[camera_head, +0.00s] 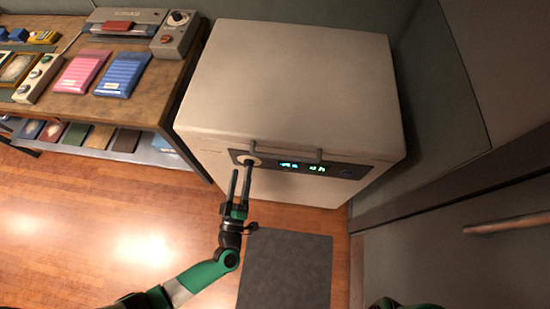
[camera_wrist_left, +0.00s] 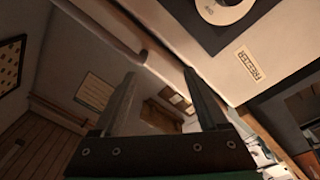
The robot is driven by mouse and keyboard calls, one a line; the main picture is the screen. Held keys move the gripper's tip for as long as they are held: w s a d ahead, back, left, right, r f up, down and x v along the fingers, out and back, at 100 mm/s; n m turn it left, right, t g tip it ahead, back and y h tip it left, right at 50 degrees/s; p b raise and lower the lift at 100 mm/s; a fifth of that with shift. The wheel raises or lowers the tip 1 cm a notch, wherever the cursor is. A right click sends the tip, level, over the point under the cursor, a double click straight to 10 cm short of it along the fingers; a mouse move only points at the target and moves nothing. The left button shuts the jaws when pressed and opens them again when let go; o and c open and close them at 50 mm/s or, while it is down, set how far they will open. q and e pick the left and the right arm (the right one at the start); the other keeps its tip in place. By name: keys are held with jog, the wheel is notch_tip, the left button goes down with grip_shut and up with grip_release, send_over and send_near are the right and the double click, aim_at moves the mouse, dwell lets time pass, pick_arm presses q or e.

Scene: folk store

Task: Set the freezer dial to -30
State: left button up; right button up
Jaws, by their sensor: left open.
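The white freezer (camera_head: 290,80) stands against the back wall with a dark control panel (camera_head: 345,171) on its front. The round pale dial (camera_head: 243,158) is at the panel's left end, partly covered by one finger of my left gripper. My left gripper (camera_head: 241,170) is open and empty, its fingers pointing up toward the dial. In the left wrist view the two fingers (camera_wrist_left: 160,85) are spread apart, and part of the dial (camera_wrist_left: 225,11) shows at the top edge, outside them. I cannot read the dial setting or the displays. My right gripper is not in view.
Two short handles (camera_head: 319,155) stick out above the panel. A lit display (camera_head: 318,169) is right of the dial. A wooden bench (camera_head: 70,108) with boxes and a sealing machine stands at left. A dark mat (camera_head: 287,270) lies before the freezer; a door is at right.

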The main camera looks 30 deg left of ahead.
pick_arm(q)
jog(key=m+h+b, duration=0.1)
jog(key=b, duration=0.2)
send_near(249, 164)
notch_tip(249, 164, up, 2)
jog(key=s+f+m+h+b, duration=0.1)
jog(key=s+f+b, duration=0.2)
jog(key=s+f, duration=0.15)
jog(key=r+b+x, duration=0.1)
jog(key=b+x, duration=0.2)
jog(key=x, duration=0.9)
jog(key=shift+w+d, duration=0.2)
jog(key=shift+w, duration=0.15)
grip_shut()
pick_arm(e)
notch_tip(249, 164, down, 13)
